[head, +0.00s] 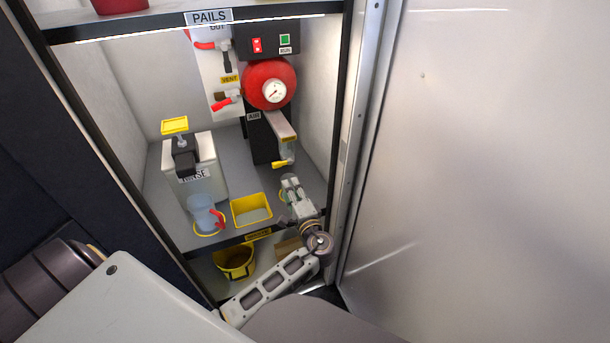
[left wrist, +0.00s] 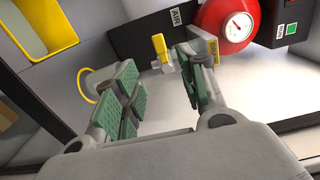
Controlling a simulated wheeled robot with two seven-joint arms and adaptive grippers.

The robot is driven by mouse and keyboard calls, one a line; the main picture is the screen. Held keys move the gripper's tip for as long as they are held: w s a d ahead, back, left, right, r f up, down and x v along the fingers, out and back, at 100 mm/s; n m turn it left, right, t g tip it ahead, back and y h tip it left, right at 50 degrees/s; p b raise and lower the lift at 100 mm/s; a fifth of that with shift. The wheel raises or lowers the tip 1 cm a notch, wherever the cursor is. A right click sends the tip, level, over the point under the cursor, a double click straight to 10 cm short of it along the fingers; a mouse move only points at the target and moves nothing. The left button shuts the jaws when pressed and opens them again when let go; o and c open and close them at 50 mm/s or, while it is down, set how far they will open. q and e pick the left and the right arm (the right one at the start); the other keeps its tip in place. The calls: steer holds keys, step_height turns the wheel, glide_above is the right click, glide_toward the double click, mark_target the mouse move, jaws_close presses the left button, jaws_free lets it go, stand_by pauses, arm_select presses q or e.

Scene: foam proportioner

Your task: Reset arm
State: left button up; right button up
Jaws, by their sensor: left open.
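My left gripper (head: 291,187) reaches into the open cabinet at the right end of its shelf, below the foam unit's spout. In the left wrist view the gripper (left wrist: 160,95) is open, its green-padded fingers apart with nothing held between them. A yellow-handled valve (left wrist: 161,50) shows just beyond the fingertips; in the head view the yellow lever (head: 280,164) hangs under the spout, above the gripper. The red tank with a gauge (head: 268,85) is mounted above. My right gripper does not show.
A yellow tray (head: 252,210) lies left of my gripper on the shelf. A clear jug with a red handle (head: 206,216) and a white rinse container (head: 195,180) stand farther left. A yellow pail (head: 235,262) is below. The metal door (head: 480,170) bounds the right side.

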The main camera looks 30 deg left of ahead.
arm_select(q)
steer(key=s+f+m+g+h+p, duration=0.15)
steer(key=s+f+h, duration=0.3)
steer(key=f, duration=1.25)
steer(key=s+f+m+g+h+p, duration=0.1)
steer(key=s+f+g+h+p, duration=0.3)
steer(key=f, duration=1.3)
steer(key=s+f+n+g+h, duration=0.1)
steer(key=s+f, duration=0.5)
steer(key=s, duration=0.6)
steer(key=s+f+n+g+h, duration=0.2)
steer(key=s+f+n, duration=0.2)
steer(key=s+f, duration=0.3)
steer(key=s+f+n+g+h, duration=0.1)
steer(key=s+f, duration=0.6)
steer(key=s, duration=0.9)
steer(key=shift+s+a+n+g+p, duration=0.3)
steer(key=shift+a+n+g+p, duration=0.15)
steer(key=shift+n, duration=0.6)
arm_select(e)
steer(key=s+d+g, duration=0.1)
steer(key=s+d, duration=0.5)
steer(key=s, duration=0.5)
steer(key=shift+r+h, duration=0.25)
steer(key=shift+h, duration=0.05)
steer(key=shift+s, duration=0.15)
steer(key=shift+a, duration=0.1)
